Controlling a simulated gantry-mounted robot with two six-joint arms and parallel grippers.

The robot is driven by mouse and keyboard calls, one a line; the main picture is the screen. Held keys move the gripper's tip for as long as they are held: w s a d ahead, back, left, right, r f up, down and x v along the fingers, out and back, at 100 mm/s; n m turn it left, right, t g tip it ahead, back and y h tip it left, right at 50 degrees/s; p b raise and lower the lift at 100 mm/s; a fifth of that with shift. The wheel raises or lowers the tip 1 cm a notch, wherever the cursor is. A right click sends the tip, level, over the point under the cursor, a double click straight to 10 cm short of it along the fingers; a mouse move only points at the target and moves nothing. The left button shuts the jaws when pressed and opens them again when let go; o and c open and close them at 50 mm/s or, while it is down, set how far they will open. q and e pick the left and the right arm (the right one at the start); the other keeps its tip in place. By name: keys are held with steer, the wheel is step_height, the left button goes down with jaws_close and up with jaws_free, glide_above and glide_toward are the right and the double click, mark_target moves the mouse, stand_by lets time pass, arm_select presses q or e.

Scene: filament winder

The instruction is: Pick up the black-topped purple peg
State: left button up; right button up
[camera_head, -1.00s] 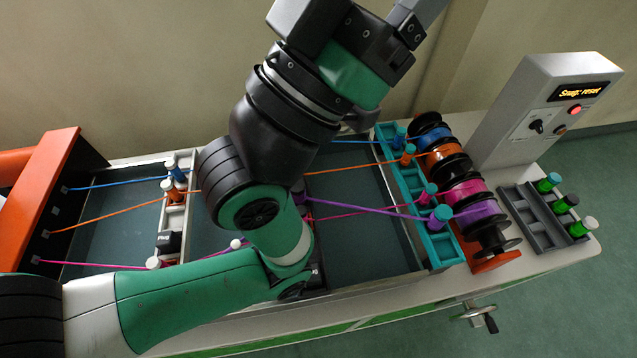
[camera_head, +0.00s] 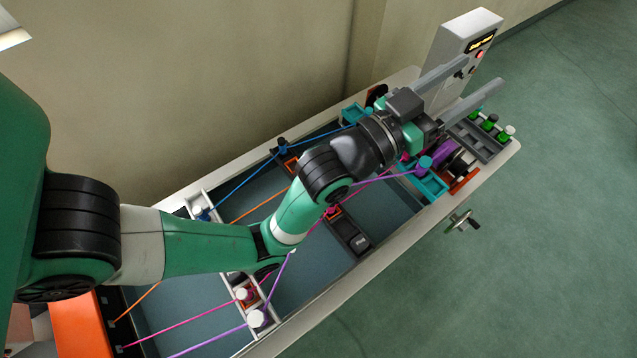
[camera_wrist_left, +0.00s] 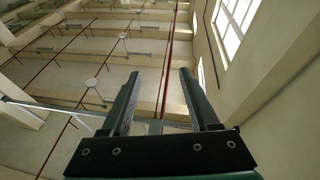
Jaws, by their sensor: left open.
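I cannot make out the black-topped purple peg in any view now; my left arm covers part of the middle bar. The purple thread (camera_head: 384,179) runs behind my arm to a teal-topped purple peg (camera_head: 425,166) in the teal rack (camera_head: 433,187). A white-topped purple peg (camera_head: 257,319) stands at the near end of the white rack. My left gripper (camera_head: 498,72) is open and empty, pointing up and right in front of the control box. In the left wrist view its fingers (camera_wrist_left: 160,73) are apart with nothing between them. My right gripper is not in view.
The grey control box (camera_head: 455,45) stands at the far right end. A grey tray (camera_head: 468,143) with green pegs (camera_head: 490,122) lies in front of it. Threads stretch across the trough. A dark block (camera_head: 350,238) sits on the middle bar. A crank (camera_head: 462,221) sticks out from the near side.

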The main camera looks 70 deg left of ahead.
arm_select(q)
steer(key=s+a+f+n+g+y, duration=0.1)
steer(key=s+a+f+g, duration=0.15)
steer(key=f, duration=0.55)
steer(key=s+a+f+n+g+y, duration=0.15)
steer(key=s+f, duration=0.25)
steer(key=f, duration=0.4)
steer(key=s+a+f+g, duration=0.2)
steer(key=s+a+f, duration=0.1)
steer(key=f, duration=0.5)
steer(key=s+f+g, duration=0.4)
steer(key=s+f, duration=0.9)
steer(key=s, duration=0.1)
steer(key=shift+n+y, duration=0.25)
steer(key=shift+y, duration=0.1)
steer(key=p+x, duration=0.1)
steer(key=x, duration=0.4)
steer(key=shift+w+a, duration=0.1)
steer(key=shift+w, duration=0.05)
steer(key=shift+x, duration=3.1)
steer(key=shift+f, duration=0.1)
jaws_close()
